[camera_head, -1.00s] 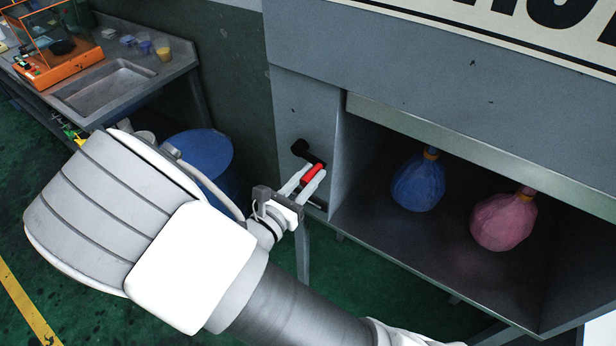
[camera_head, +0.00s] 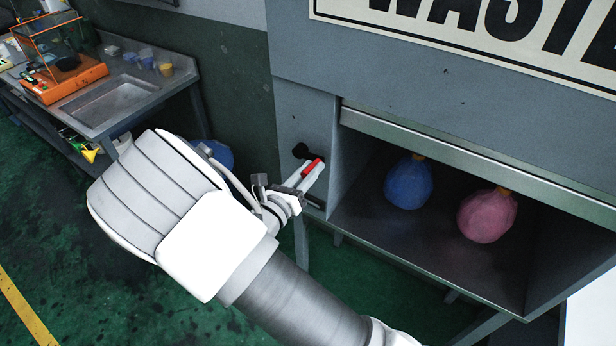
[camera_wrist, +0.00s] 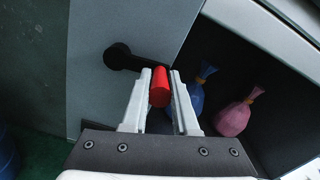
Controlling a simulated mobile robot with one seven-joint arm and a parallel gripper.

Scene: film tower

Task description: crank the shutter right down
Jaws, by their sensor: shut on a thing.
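The crank has a black arm (camera_wrist: 118,57) and a red handle (camera_head: 313,167), and sits on the grey side panel left of the opening. In the wrist view the red handle (camera_wrist: 160,87) lies between the fingers. My gripper (camera_head: 311,173) is shut on it; in the wrist view the fingers (camera_wrist: 160,90) flank it. The crank arm points right and a little down from its pivot. The shutter (camera_head: 470,153) shows as a pale metal strip along the top of the opening. Most of the opening below it is open.
A blue bag (camera_head: 409,184) and a pink bag (camera_head: 487,216) stand inside the cabinet on its dark floor. A sign (camera_head: 480,38) is above. A blue drum (camera_head: 222,156) is partly hidden behind my arm. A sink bench (camera_head: 120,100) stands at the left.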

